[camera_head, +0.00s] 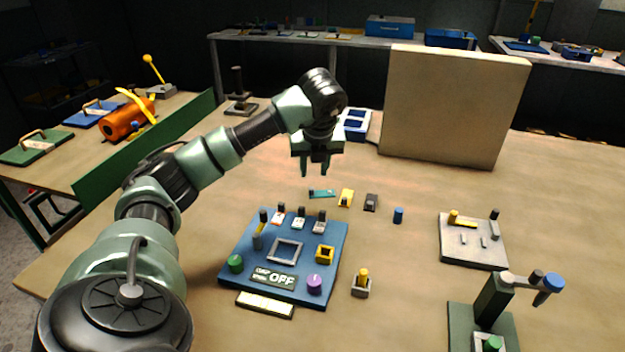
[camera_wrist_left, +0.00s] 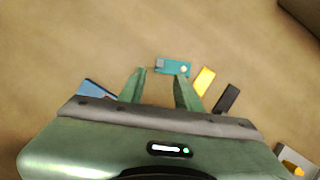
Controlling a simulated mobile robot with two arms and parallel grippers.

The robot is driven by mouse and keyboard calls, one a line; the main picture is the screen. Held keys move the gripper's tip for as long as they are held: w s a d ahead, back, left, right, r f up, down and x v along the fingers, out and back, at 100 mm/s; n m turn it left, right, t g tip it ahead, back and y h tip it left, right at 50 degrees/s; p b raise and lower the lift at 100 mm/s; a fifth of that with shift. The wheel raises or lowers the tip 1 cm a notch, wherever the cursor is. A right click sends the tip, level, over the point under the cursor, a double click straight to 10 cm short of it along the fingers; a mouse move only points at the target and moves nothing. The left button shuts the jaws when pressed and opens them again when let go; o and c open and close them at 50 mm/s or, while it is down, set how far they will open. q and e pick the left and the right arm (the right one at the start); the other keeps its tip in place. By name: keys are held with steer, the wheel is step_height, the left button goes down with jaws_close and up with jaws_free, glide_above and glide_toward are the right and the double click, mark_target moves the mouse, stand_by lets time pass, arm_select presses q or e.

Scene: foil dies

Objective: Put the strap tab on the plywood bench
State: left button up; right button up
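A flat teal tab (camera_head: 321,194) with a pale round spot lies on the plywood bench (camera_head: 420,230); it looks like the strap tab, though I cannot be sure. It also shows in the left wrist view (camera_wrist_left: 172,67), just beyond the fingertips. My left gripper (camera_head: 320,170) points down above and slightly behind the tab. Its two fingers are apart with nothing between them, and they also show in the left wrist view (camera_wrist_left: 158,72). My right gripper is not in view.
A yellow piece (camera_head: 346,197) and a dark piece (camera_head: 371,202) lie right of the tab. A blue control panel (camera_head: 232,265) stands in front. A tall beige board (camera_head: 455,105) rises behind. A grey plate (camera_head: 460,255) and a green press (camera_head: 492,300) stand at right.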

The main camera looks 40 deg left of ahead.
arm_select(q)
steer(key=shift+v, duration=2)
